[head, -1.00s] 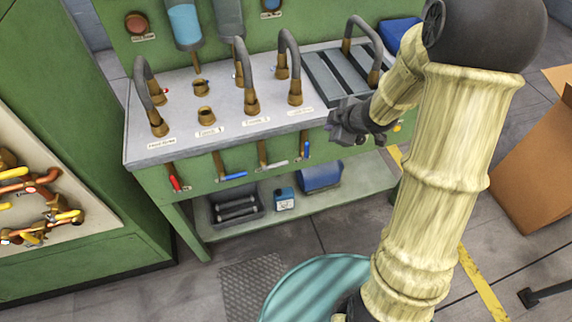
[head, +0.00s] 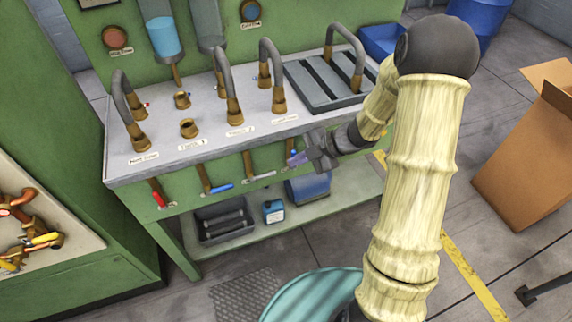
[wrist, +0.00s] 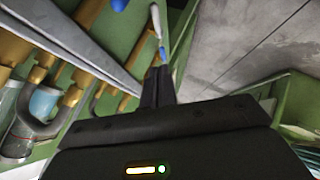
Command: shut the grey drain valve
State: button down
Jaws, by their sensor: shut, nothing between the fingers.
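The grey drain valve handle (head: 261,176) is on the green bench front, third from the left, below a brass pipe. It lies roughly crosswise to that pipe. My gripper (head: 294,160) is shut and empty, just right of and above the grey handle, in front of the rightmost drain with its blue handle. That blue handle is mostly hidden. In the wrist view my shut fingers (wrist: 158,86) point at a blue piece (wrist: 162,54), with a pale handle (wrist: 156,18) farther off. I cannot tell whether the fingers touch anything.
A red handle (head: 158,199) and a blue handle (head: 221,188) hang left of the grey one. Curved taps (head: 233,102) stand on the bench top (head: 160,160). A lower shelf (head: 340,192) holds a grey crate, a small blue bottle and a blue container.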

jog(key=b, duration=0.1)
send_near(262, 175)
jog(key=s+a, duration=0.1)
jog(key=a, duration=0.2)
jog(key=f, duration=0.1)
jog(key=w+f, duration=0.2)
jog(key=shift+a+f, duration=0.3)
jog(key=shift+a, duration=0.05)
jog(key=shift+a+f, duration=0.1)
jog(key=shift+a, duration=0.05)
